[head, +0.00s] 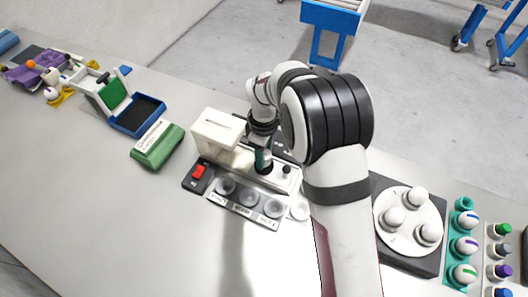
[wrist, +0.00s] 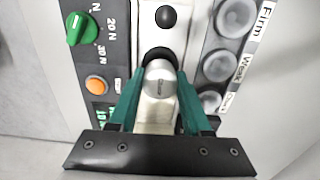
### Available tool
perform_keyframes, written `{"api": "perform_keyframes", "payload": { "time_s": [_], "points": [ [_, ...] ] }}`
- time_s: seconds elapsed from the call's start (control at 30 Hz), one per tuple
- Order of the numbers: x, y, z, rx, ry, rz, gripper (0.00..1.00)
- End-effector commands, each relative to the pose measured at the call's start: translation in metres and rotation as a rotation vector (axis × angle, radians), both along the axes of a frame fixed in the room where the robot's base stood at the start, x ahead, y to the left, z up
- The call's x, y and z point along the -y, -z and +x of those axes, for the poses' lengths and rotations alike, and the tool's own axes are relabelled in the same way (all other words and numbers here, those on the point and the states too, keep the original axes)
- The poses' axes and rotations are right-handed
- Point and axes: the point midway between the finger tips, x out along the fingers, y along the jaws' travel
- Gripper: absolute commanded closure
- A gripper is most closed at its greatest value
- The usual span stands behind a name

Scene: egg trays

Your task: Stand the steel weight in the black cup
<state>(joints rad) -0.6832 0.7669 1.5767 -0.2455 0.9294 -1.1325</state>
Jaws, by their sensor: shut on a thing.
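The steel weight (wrist: 160,84) is a shiny round-topped piece held between the green fingers of my gripper (wrist: 158,97) in the wrist view. A black rim (wrist: 157,53), which looks like the black cup, shows just beyond the weight's far side; the rest is hidden behind the weight. I cannot tell whether the weight is inside the cup or above it. In the head view my gripper (head: 263,161) points down over the white tester (head: 215,132), and its fingers hide the weight and cup.
A black knob (head: 287,169) stands on the tester right of my gripper. Round grey pads (head: 248,198) line its front, with a red switch (head: 199,171) at left. A green box (head: 157,146) lies left, a white round tray (head: 407,190) right. The front table is clear.

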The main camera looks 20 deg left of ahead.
Motion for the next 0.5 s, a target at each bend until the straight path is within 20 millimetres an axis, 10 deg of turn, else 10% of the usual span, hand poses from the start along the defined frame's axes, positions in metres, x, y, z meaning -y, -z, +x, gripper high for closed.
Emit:
{"api": "perform_keyframes", "payload": {
  "time_s": [0.5],
  "points": [
    [0.0,0.0066,-0.0001,0.0,0.0,0.0,1.0]
  ]
}}
